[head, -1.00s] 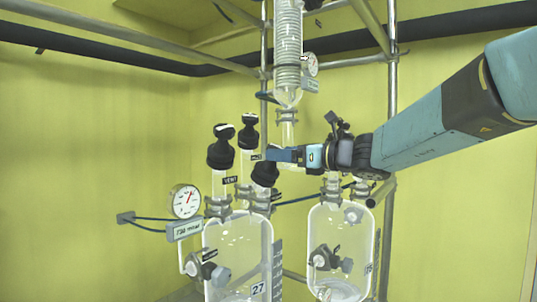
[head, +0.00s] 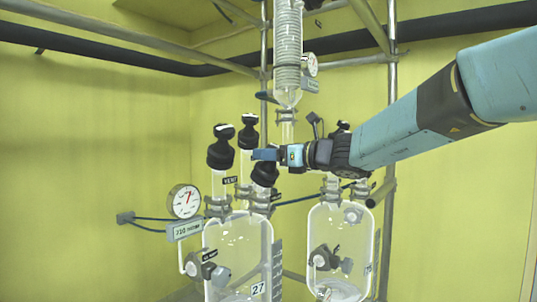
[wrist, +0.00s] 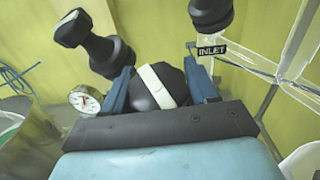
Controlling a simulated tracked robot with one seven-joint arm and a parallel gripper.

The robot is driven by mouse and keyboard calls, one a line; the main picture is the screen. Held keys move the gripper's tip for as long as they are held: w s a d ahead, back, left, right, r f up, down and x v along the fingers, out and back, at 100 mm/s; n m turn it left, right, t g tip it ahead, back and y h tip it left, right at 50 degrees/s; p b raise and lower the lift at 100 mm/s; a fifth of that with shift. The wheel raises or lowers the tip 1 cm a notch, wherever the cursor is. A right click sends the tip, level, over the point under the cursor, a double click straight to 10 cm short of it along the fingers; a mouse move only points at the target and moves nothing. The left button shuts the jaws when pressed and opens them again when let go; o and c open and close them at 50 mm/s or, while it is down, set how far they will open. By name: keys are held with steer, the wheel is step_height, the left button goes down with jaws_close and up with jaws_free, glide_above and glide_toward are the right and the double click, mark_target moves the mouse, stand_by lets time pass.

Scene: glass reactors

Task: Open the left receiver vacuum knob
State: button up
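The left receiver (head: 235,245) is a glass vessel with several black knobs above it. The knob in my gripper, taken as the vacuum knob (head: 265,174), is black and sits front right of the group. It also shows in the wrist view (wrist: 162,86), with a white bar running diagonally across its top. My gripper (head: 263,154) reaches it from the right. In the wrist view its blue fingers (wrist: 160,92) lie close against both sides of the knob. The knob's own label is not readable.
The VENT knob (head: 221,148) and another black knob (head: 248,133) stand close by. A dial gauge (head: 185,201) with a digital readout (head: 185,230) is at left. The right receiver (head: 342,245) stands below my arm. A coiled glass condenser (head: 288,50) hangs behind.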

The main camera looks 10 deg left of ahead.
steer(key=shift+w, duration=0.15)
steer(key=c, duration=0.4)
steer(key=shift+c, duration=0.2)
steer(key=shift+n+g, duration=0.3)
steer(key=n+g, duration=0.4)
steer(key=shift+d+f+n+g+y, duration=0.1)
steer(key=shift+n+g+y, duration=0.2)
steer(key=shift+n, duration=0.1)
steer(key=n+g, duration=0.2)
steer(key=n+g+h, duration=0.1)
steer(key=n+g, duration=0.1)
steer(key=n+g+h, duration=0.1)
steer(key=n+g, duration=0.1)
steer(key=shift+s+n+g, duration=0.3)
steer(key=shift+s+n, duration=0.1)
steer(key=n+g+h, duration=0.1)
steer(key=n, duration=0.1)
steer(key=n+g+h, duration=0.1)
steer(key=n+h, duration=0.1)
steer(key=n+g+h, duration=0.1)
steer(key=n+h, duration=0.1)
steer(key=shift+s+d+f+g, duration=0.15)
steer(key=shift+s+g, duration=0.1)
steer(key=shift+g, duration=0.05)
steer(key=n+h, duration=0.3)
steer(key=n+g+h, duration=0.1)
steer(key=n+h, duration=0.1)
steer(key=shift+s+d+f, duration=0.15)
steer(key=shift+d, duration=0.1)
